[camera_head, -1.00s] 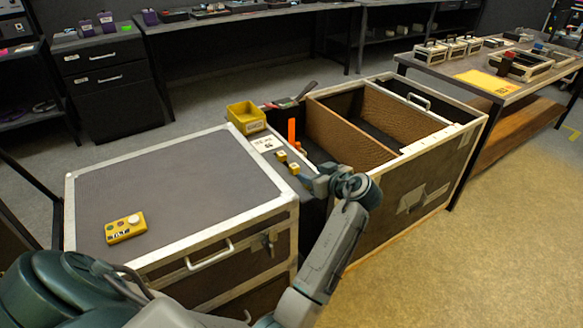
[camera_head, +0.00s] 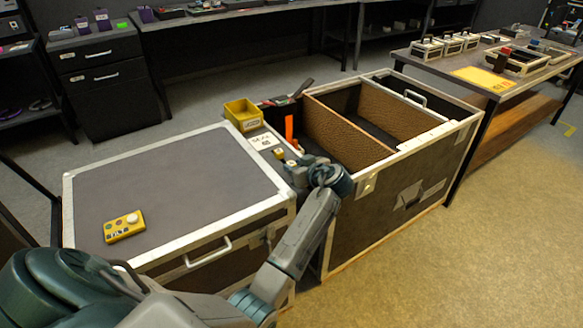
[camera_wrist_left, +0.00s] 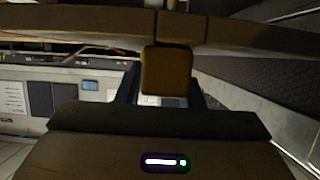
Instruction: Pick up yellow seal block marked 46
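A small yellow block (camera_wrist_left: 166,72) stands between the two dark fingers of my left gripper in the left wrist view. The fingers lie close along both its sides; I cannot tell whether they press on it. No number is readable on it. In the head view my left gripper (camera_head: 294,170) is at the narrow ledge between the two cases, low over the block spot, and mostly hides what it reaches. Another small yellow block (camera_head: 278,153) sits on the ledge just beyond it. My right gripper is not in view.
A white label card (camera_head: 265,141) and a yellow bin (camera_head: 244,114) are further back on the ledge. An orange upright piece (camera_head: 289,129) stands close by. The closed case (camera_head: 170,180) at left carries a yellow button box (camera_head: 124,226). The open case (camera_head: 395,190) has a brown divider (camera_head: 345,130).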

